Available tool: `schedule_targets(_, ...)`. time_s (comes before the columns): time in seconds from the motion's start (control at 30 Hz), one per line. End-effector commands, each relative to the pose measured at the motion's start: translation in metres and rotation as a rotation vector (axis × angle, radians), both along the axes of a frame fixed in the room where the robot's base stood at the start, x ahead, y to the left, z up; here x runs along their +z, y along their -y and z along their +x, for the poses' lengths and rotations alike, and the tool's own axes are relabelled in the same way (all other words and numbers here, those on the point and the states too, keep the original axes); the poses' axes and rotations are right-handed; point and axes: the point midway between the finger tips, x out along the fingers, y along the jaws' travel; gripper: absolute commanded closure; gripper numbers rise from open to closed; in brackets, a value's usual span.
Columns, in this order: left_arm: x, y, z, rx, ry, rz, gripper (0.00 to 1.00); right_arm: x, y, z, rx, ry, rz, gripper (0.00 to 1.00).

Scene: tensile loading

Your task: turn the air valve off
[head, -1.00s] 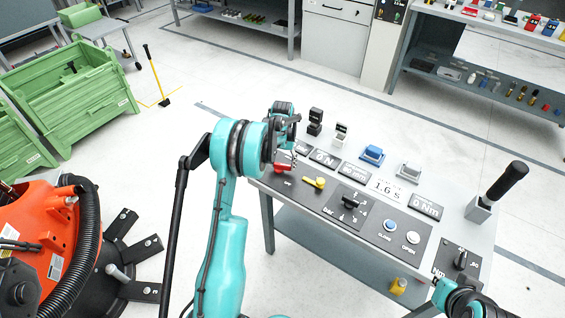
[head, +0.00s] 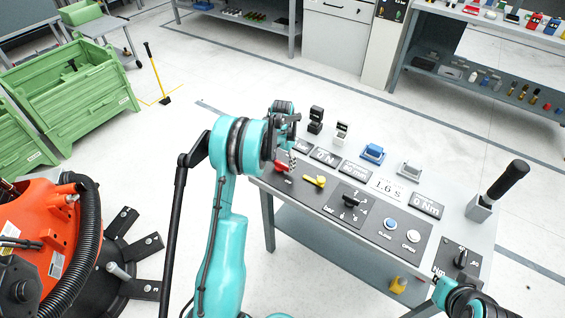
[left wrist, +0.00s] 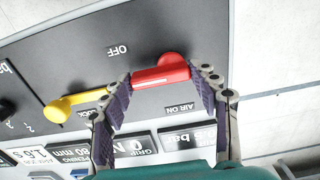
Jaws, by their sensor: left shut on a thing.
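The air valve's red handle (left wrist: 160,76) lies crosswise between the two fingers of my left gripper (left wrist: 163,95) in the left wrist view. The gripper is shut on it. The OFF label (left wrist: 117,50) is above the handle in that view, and the AIR ON label (left wrist: 180,108) is below it. In the head view the red handle (head: 281,167) shows at the left end of the console, partly hidden by my left gripper (head: 286,160). My right arm enters at the lower right; its fingers do not show.
A yellow handle (left wrist: 75,104) sits close beside the left finger; it also shows in the head view (head: 315,181). The console (head: 408,225) also carries a black knob (head: 350,199), a blue button (head: 389,224) and a white button (head: 413,236). A black lever (head: 507,180) stands at its right end.

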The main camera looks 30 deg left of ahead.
Motion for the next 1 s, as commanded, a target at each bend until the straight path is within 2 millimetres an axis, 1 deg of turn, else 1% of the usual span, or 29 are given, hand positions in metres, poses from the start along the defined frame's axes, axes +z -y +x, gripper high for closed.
schedule_targets(0.17, 0.0, 0.0, 0.0, -0.003, -0.001, 0.0, 0.69, 0.0, 0.0, 0.0, 0.0, 0.0, 0.0, 1.0)
schedule_targets(0.2, 0.0, 0.0, 0.0, -0.002, -0.001, 0.0, 0.32, 0.0, 0.0, 0.0, 0.0, 0.0, 0.0, 1.0)
schedule_targets(0.23, 0.0, 0.0, 0.0, -0.002, -0.001, 0.0, 0.24, 0.0, 0.0, 0.0, 0.0, 0.0, 0.0, 1.0)
schedule_targets(0.27, 0.0, 0.0, 0.0, -0.002, 0.0, 0.0, 0.19, 0.0, 0.0, 0.0, 0.0, 0.0, 0.0, 1.0)
schedule_targets(0.53, 0.0, 0.0, 0.0, -0.001, 0.0, 0.0, 0.19, 0.0, 0.0, 0.0, 0.0, 0.0, 0.0, 1.0)
schedule_targets(0.67, 0.007, 0.0, 0.0, 0.0, 0.0, 0.0, 0.19, 0.0, 0.0, 0.0, 0.0, 0.0, 0.0, 1.0)
schedule_targets(0.77, 0.021, 0.0, 0.0, 0.0, 0.0, 0.0, 0.19, 0.0, 0.0, 0.0, 0.0, 0.0, 0.0, 1.0)
schedule_targets(1.0, 0.074, 0.0, 0.0, -0.001, 0.0, 0.0, 0.19, 0.0, 0.0, 0.0, 0.0, 0.0, 0.0, 1.0)
